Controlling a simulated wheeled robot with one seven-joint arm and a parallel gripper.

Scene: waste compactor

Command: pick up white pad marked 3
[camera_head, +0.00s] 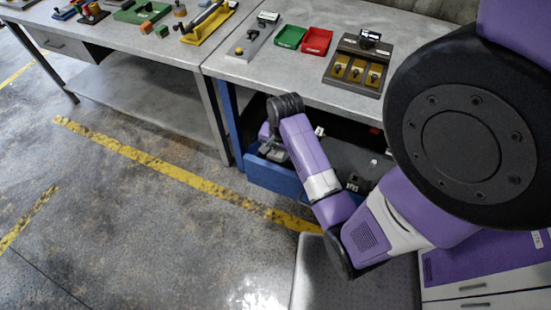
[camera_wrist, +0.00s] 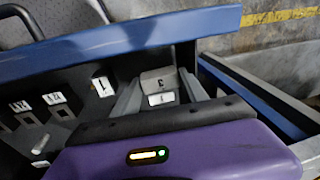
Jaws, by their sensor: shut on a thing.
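In the wrist view, a small pale block (camera_wrist: 158,81) with a dark mark and a white label (camera_wrist: 161,99) sits between the two grey fingers of my gripper (camera_wrist: 160,88). I take it as the white pad marked 3, though the mark is small and hard to read. The fingers are shut on its sides. It is inside the blue drawer (camera_wrist: 120,35), close to the drawer's wall; I cannot tell whether it is clear of the floor. In the head view my gripper (camera_head: 272,150) reaches down into the drawer (camera_head: 270,178), and the pad is hidden there.
Several other white labelled pieces, one marked 1 (camera_wrist: 103,86), stand in a dark panel left of my gripper. The drawer is under a grey workbench (camera_head: 290,80). On the bench are a green tray (camera_head: 290,37), a red tray (camera_head: 316,41) and a fixture (camera_head: 357,68).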

